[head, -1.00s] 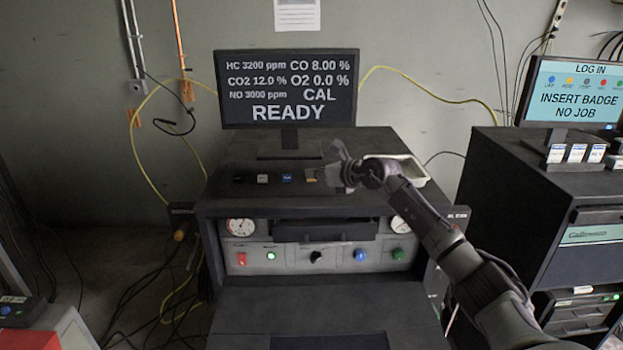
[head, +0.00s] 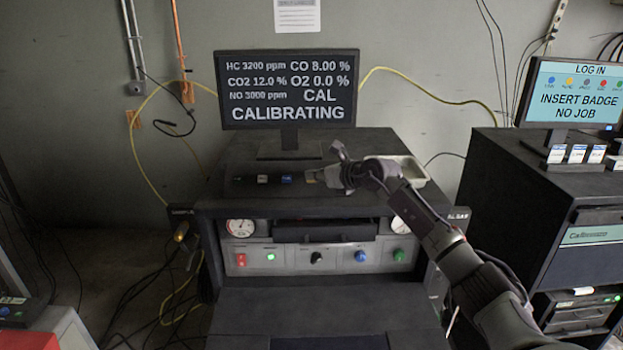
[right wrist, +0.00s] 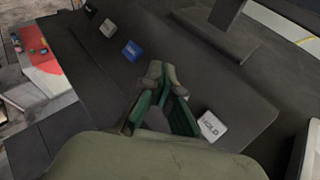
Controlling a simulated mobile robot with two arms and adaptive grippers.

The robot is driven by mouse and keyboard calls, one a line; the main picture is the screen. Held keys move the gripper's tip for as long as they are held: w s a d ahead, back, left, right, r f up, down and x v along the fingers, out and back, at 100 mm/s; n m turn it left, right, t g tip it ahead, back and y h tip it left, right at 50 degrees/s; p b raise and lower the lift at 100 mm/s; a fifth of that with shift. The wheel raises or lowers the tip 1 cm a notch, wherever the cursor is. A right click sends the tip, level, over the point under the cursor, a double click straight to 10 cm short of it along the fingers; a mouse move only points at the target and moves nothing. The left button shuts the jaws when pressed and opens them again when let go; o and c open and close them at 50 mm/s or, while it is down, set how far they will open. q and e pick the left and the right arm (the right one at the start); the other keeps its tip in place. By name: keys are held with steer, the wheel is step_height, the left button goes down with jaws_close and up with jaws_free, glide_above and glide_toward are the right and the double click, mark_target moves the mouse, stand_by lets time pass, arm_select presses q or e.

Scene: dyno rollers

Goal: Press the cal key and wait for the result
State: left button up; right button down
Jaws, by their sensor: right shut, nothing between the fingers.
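The monitor (head: 288,88) on the analyser cabinet reads "CAL" and "CALIBRATING" under its gas values. A row of keys lies on the cabinet top below it: a dark one, a white one (head: 262,179), a blue one (head: 287,179) and a tan one (head: 311,177). My right gripper (head: 324,174) is shut and empty, low at the tan key. In the right wrist view its fingertips (right wrist: 163,76) sit between the blue key (right wrist: 132,51) and a white HOLD key (right wrist: 208,127). The fingers hide what lies under them, so contact and the cal label cannot be seen. My left gripper is out of view.
A pale tray (head: 413,171) is behind my right wrist. The front panel (head: 316,257) carries gauges, knobs and coloured buttons. A second cabinet (head: 520,185) with a login monitor (head: 572,92) stands at the right. Cables hang at the left.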

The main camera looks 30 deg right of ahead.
steer(key=shift+s+a+r+p, duration=0.2)
steer(key=shift+s+r+p, duration=0.15)
steer(key=shift+r+p, duration=0.2)
steer(key=shift+s, duration=0.1)
steer(key=s+r+p, duration=0.1)
steer(key=s+a+r+p, duration=0.1)
steer(key=r+p, duration=0.1)
steer(key=shift+a, duration=0.1)
steer(key=shift+s+a+r, duration=0.3)
steer(key=shift+s+r, duration=0.05)
steer(key=shift+r, duration=0.1)
stand_by(0.5)
